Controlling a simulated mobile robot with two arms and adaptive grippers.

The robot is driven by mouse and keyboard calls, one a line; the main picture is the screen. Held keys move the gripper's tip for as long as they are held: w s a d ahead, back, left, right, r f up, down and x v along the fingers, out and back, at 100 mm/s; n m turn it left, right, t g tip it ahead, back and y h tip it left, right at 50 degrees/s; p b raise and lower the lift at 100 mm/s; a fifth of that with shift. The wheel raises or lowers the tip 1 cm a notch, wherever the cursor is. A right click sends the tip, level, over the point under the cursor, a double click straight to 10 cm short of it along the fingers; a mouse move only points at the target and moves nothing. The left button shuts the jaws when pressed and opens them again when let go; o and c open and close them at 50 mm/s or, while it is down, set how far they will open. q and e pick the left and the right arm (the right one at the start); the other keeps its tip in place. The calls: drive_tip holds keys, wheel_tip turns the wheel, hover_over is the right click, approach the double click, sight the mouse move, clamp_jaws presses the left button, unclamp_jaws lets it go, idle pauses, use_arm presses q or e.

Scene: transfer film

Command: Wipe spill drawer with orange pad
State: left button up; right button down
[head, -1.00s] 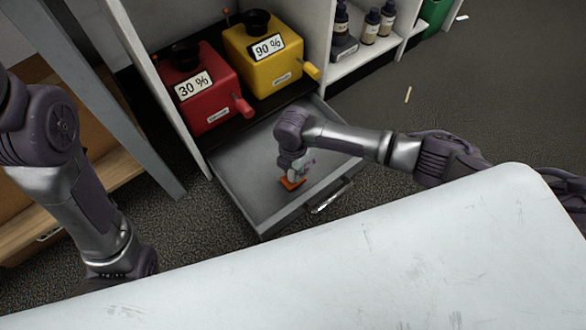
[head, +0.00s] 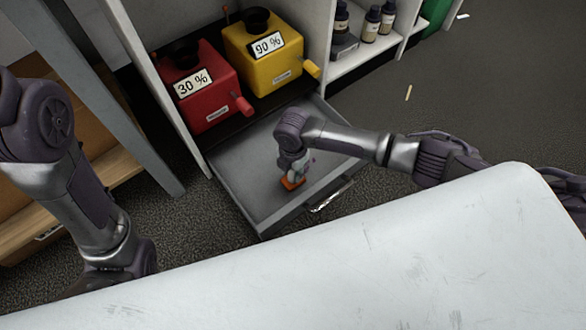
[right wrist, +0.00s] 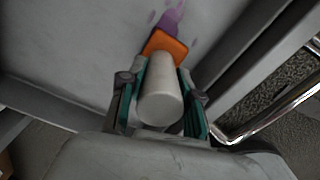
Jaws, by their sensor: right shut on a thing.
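The grey drawer (head: 232,183) is pulled out below the shelf, with a metal handle (head: 330,195) on its front. The orange pad (head: 292,183) is down at the drawer floor and also shows in the right wrist view (right wrist: 165,43). In the right wrist view a pale cylindrical handle (right wrist: 161,95) stands behind the pad, between the fingers. My right gripper (right wrist: 160,100) is shut on this handle. A purple spill (right wrist: 172,18) with small spots lies on the drawer floor just beyond the pad. My left arm is at the left; its gripper is not in view.
A red canister (head: 203,90) marked 30 % and a yellow canister (head: 262,55) marked 90 % stand behind the drawer. Dark bottles (head: 371,25) stand on the shelf at right. A white tabletop (head: 400,250) fills the front. Open floor lies to the right.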

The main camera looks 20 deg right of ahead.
drive_tip(key=shift+f, duration=0.3)
drive_tip(key=shift+f, duration=0.1)
